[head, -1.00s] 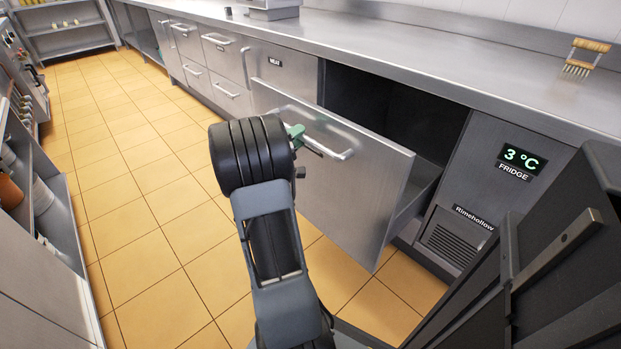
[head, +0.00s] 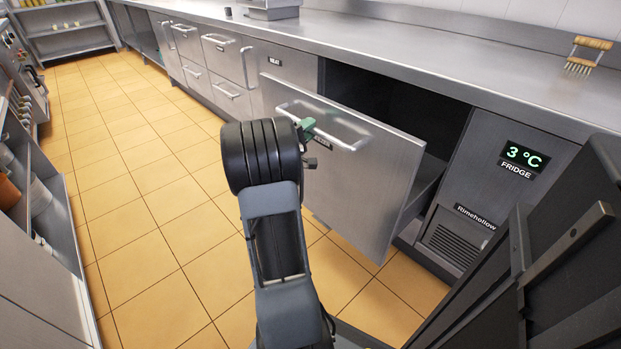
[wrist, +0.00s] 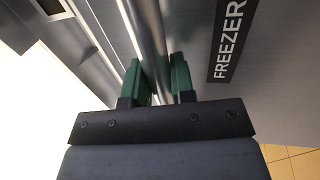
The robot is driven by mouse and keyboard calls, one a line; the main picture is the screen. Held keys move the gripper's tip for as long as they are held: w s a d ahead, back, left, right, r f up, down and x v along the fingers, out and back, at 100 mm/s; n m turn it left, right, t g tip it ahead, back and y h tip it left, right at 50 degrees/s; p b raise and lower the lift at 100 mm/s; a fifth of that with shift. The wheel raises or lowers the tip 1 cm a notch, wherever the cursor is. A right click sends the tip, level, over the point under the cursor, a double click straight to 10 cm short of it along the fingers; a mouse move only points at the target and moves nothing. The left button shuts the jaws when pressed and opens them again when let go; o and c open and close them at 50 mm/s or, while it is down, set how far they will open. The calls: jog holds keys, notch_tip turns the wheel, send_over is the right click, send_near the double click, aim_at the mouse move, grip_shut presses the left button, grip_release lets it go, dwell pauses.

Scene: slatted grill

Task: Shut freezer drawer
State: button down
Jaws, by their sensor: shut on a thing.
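The freezer drawer (head: 350,190) is a steel drawer standing part way out of the counter, with a dark gap behind its front. Its bar handle (head: 337,133) runs along the upper front, and the bar also shows in the wrist view (wrist: 147,30). My gripper (head: 307,130) is shut on the handle near its left part. In the wrist view the green fingers of my gripper (wrist: 162,82) stand on either side of the bar. The FREEZER label (wrist: 230,45) is beside the bar there. The head view hides part of the drawer's left side behind my arm.
A fridge panel (head: 490,185) reading 3 °C stands right of the drawer. A MEAT drawer (head: 285,68) and other closed drawers lie to the left. A brush (head: 585,56) is on the counter (head: 450,65). Tiled floor (head: 150,220) is clear to the left; shelving stands beyond it.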

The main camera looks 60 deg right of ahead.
aim_at(320, 123)
dwell(0.3)
jog(key=shift+f+b+x, duration=0.2)
jog(key=shift+b+x, duration=0.2)
jog(key=shift+x, duration=0.6)
jog(key=shift+f+b+x, duration=0.15)
jog(key=shift+b+x, duration=0.25)
jog(key=shift+x, duration=0.55)
jog(key=shift+d, duration=0.2)
jog(key=shift+f+b+x, duration=0.2)
jog(key=shift+b+x, duration=0.25)
jog(key=shift+x, duration=0.5)
jog(key=shift+f+b+x, duration=0.15)
jog(key=shift+b+x, duration=0.25)
jog(key=shift+x, duration=0.5)
jog(key=shift+s+d, duration=0.1)
jog(key=shift+s, duration=0.05)
jog(key=shift+f+b+x, duration=0.2)
jog(key=shift+b+x, duration=0.15)
jog(key=shift+x, duration=0.6)
jog(key=shift+f+b+x, duration=0.15)
jog(key=shift+b+x, duration=0.2)
jog(key=shift+x, duration=0.6)
jog(key=shift+s+d, duration=0.1)
jog(key=shift+d, duration=0.05)
